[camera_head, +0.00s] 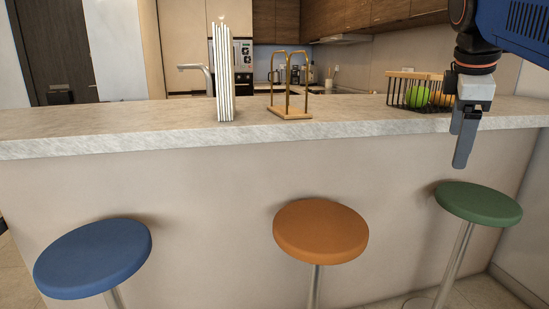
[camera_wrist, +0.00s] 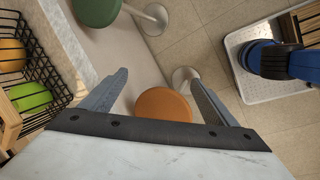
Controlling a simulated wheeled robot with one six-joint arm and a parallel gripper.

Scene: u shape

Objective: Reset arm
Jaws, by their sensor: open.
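My gripper (camera_head: 465,140) hangs from my arm at the right of the head view, fingers pointing down in front of the counter edge. In the wrist view my gripper (camera_wrist: 155,95) shows two grey fingers spread apart with nothing between them. The orange stool's seat lies below and beyond the gap. No held object shows. The fingers are apart from the counter (camera_head: 330,130) as far as the views show, and the wire basket (camera_head: 415,97) is just behind and left of the gripper.
A blue stool (camera_head: 92,258), an orange stool (camera_head: 320,232) and a green stool (camera_head: 478,204) stand before the counter. On it are a white ribbed upright object (camera_head: 222,75) and a gold-coloured stand (camera_head: 290,90). The basket holds green fruit (camera_head: 417,97) and orange fruit (camera_wrist: 12,55).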

